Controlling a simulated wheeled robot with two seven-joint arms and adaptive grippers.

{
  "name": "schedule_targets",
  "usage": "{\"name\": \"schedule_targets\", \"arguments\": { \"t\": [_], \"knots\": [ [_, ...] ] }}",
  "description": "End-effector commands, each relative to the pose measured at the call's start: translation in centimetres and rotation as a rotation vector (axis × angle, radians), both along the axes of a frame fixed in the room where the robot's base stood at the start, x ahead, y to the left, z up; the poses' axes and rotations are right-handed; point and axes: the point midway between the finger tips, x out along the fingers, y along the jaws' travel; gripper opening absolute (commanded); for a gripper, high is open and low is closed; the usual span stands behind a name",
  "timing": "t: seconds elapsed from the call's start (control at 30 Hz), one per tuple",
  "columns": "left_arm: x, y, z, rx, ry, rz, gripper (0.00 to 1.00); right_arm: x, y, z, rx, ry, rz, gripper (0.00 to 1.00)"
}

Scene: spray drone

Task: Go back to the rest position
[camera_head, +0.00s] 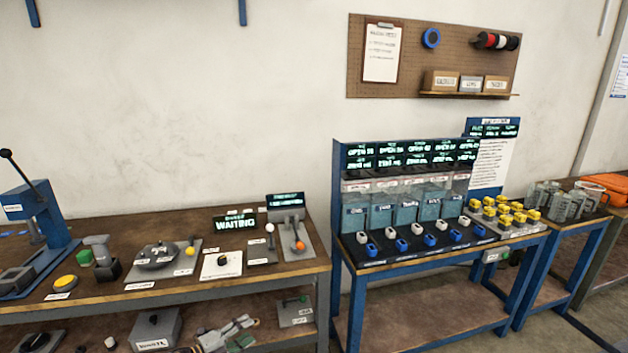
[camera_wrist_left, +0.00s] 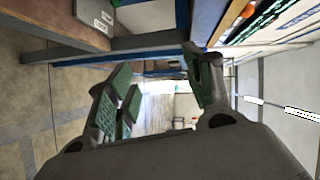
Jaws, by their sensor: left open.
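My left gripper (camera_head: 238,333) shows at the bottom of the head view, in front of the lower shelf of the left workbench. In the left wrist view its two green-padded fingers (camera_wrist_left: 160,92) stand wide apart with nothing between them. My right gripper is in neither view.
The left workbench (camera_head: 200,286) carries a blue lever press (camera_head: 38,222), a yellow button (camera_head: 65,282) and a "WAITING" sign (camera_head: 235,222). To its right, a blue-framed table (camera_head: 420,308) holds bins, several small bottles and yellow blocks (camera_head: 503,212). Measuring jugs (camera_head: 553,202) and an orange case (camera_head: 606,186) stand at the far right.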

Motion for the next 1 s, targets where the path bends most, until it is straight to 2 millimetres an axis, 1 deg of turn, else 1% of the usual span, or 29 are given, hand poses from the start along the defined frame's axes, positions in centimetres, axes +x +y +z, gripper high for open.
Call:
{"name": "schedule_targets", "arguments": {
  "t": [0.03,0.1,0.27,0.3,0.37,0.4,0.47,0.5,0.6,0.77,0.9,0.97,1.0],
  "knots": [
    [-0.7,0.8,-2.4,-0.036,0.059,0.066,0.52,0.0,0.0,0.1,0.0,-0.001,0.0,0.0],
    [-1.4,2.1,-5.2,-0.08,0.133,0.159,0.52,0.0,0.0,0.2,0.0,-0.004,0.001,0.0],
    [-4.1,4.7,-11.6,-0.163,0.293,0.349,0.52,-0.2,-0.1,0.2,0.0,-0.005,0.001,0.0],
    [-4.9,5.3,-13.1,-0.181,0.333,0.392,0.52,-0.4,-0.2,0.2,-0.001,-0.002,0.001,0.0],
    [-6.3,6.2,-15.4,-0.204,0.389,0.457,0.52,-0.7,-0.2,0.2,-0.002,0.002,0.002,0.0],
    [-7.3,6.7,-16.9,-0.22,0.426,0.5,0.52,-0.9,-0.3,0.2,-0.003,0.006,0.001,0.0],
    [-8.8,7.4,-19.0,-0.239,0.48,0.559,0.52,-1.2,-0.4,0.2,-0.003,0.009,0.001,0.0],
    [-9.9,7.9,-20.4,-0.251,0.516,0.599,0.52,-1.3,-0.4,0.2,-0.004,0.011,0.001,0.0],
    [-12.9,9.0,-23.7,-0.28,0.603,0.696,0.52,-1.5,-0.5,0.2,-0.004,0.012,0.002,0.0],
    [-18.3,10.3,-28.7,-0.316,0.739,0.843,0.52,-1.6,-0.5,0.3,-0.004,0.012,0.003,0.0],
    [-23.4,11.1,-32.5,-0.34,0.854,0.965,0.52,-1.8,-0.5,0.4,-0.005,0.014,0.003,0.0],
    [-25.7,11.4,-34.1,-0.347,0.902,1.016,0.52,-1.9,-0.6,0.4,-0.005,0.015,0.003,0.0],
    [-27.3,11.5,-35.0,-0.354,0.934,1.049,0.52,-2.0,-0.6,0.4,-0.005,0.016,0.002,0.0]
  ]
}}
